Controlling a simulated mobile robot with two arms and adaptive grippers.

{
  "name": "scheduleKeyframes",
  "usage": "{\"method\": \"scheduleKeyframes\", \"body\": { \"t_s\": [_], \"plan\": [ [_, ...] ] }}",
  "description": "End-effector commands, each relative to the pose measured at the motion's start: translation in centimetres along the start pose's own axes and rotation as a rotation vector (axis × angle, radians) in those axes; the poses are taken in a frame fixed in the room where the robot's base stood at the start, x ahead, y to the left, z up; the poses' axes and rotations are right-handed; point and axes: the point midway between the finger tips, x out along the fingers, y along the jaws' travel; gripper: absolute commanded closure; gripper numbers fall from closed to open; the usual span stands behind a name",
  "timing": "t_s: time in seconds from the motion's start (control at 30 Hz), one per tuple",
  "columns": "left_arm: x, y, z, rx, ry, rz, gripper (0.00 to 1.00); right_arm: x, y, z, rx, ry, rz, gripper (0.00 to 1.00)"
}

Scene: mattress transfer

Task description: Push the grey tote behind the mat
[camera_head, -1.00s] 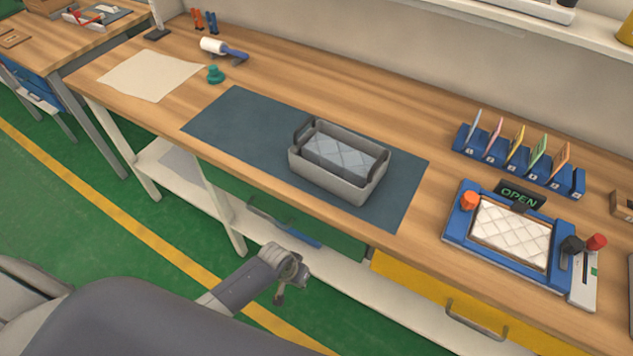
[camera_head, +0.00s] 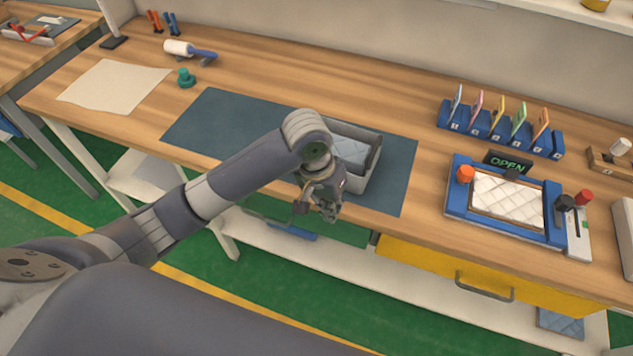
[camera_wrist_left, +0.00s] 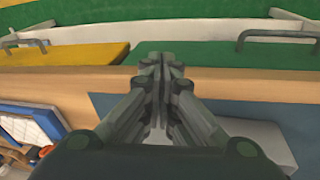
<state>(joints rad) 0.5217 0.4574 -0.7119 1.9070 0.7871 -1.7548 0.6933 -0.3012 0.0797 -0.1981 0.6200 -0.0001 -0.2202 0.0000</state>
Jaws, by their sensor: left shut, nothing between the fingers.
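The grey tote (camera_head: 370,168) stands on the dark blue-grey mat (camera_head: 225,118) on the wooden workbench, with a quilted grey-blue pad (camera_head: 349,151) inside it. My left arm and wrist cover the tote's left and front parts. My left gripper (camera_head: 328,213) is shut and empty, in front of the tote near the bench's front edge. I cannot tell whether it touches the tote. In the left wrist view the shut fingers (camera_wrist_left: 160,62) point towards the bench front, with part of the mat (camera_wrist_left: 265,107) to the right. My right gripper is not in view.
A blue fixture (camera_head: 455,208) with a white quilted pad and an OPEN sign stands right of the mat. A blue rack (camera_head: 490,125) of coloured cards is behind it. A green knob (camera_head: 186,79) and a roller (camera_head: 185,48) lie left. Bench behind the mat is clear.

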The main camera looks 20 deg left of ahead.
Motion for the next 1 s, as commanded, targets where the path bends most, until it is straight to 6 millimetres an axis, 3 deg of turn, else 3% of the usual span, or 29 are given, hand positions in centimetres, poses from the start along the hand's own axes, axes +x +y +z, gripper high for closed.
{"method": "scheduleKeyframes", "body": {
  "t_s": [0.1, 0.3, 0.5, 0.67, 1.0],
  "plan": [
    [-2.7, -1.6, -1.5, -0.040, -0.032, -0.064, 1.00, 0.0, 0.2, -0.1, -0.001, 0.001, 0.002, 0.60],
    [-6.3, -4.0, -2.6, -0.123, -0.085, -0.150, 1.00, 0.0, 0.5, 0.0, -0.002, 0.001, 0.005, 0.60],
    [-7.5, -4.9, -2.7, -0.161, -0.106, -0.183, 1.00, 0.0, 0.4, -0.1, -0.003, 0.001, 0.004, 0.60],
    [-6.2, -5.2, -2.5, -0.164, -0.111, -0.183, 1.00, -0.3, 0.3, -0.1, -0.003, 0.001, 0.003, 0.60],
    [0.7, -6.4, -1.6, -0.164, -0.111, -0.183, 1.00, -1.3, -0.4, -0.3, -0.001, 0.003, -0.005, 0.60]
  ]
}}
